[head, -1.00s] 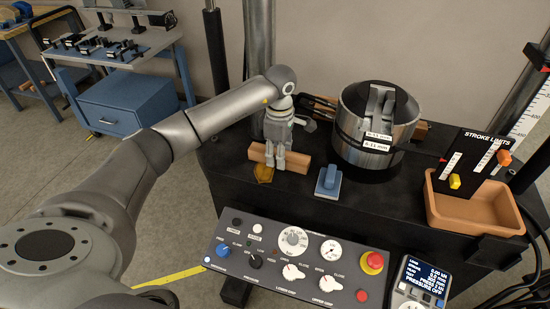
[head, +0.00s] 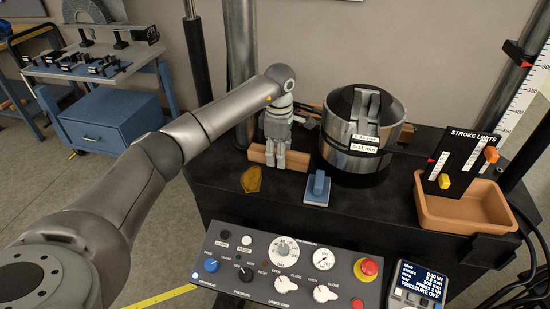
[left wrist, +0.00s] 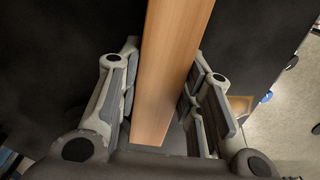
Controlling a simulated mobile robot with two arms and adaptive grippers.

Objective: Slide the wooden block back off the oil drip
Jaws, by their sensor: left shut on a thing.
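The wooden block (head: 297,161) lies on the black bench top, its long side running left to right in the head view. My left gripper (head: 275,160) points down and is shut on the block, a finger on each long side. In the left wrist view the block (left wrist: 172,60) runs between the two fingers. The oil drip (head: 251,180), an amber patch, lies in front of the block's left end, with a narrow dark gap between them in the head view. Part of an amber patch (left wrist: 240,104) shows beside a finger in the left wrist view. My right gripper is out of view.
A blue-handled tool (head: 317,187) lies right of the drip. A steel cylinder (head: 355,150) stands to the right of the block. A control panel (head: 290,265) lies in front, and an orange-brown tray (head: 465,212) sits at the right.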

